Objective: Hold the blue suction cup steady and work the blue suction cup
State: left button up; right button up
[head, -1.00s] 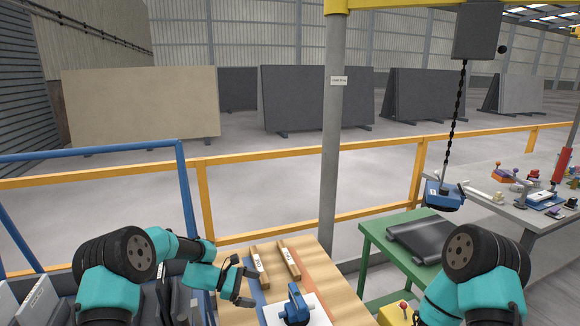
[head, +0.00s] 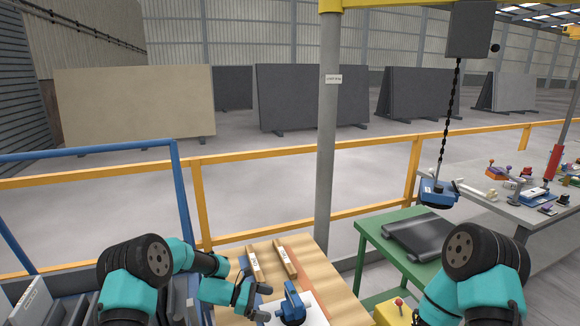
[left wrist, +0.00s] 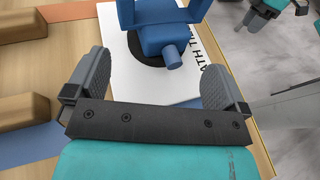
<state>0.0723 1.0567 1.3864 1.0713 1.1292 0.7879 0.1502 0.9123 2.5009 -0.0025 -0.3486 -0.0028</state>
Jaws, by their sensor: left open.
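The blue suction cup (head: 293,305) stands on a white sheet on the wooden bench, at the bottom middle of the head view. In the left wrist view its blue body (left wrist: 160,38) with a round side knob lies just beyond my fingers, with a dark round pad under it. My left gripper (head: 265,302) is open and empty, just left of the cup. In the left wrist view its two grey fingers (left wrist: 155,82) are spread wide, apart from the cup. My right arm shows at lower right; its jaws are not clear, only a cut-off teal and dark piece at the wrist view's top right corner.
Two wooden blocks (head: 284,262) lie on the bench behind the cup. A green table (head: 385,262) with a dark roll stands to the right. A blue device (head: 438,192) hangs on a chain. A grey post (head: 326,160) and yellow rail stand behind.

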aim_at(282, 307)
pick_arm(q)
jog(key=shift+x, duration=4.2)
jog(key=shift+c, duration=0.4)
jog(key=shift+o, duration=0.4)
jog(key=shift+c, duration=0.2)
jog(key=c, duration=1)
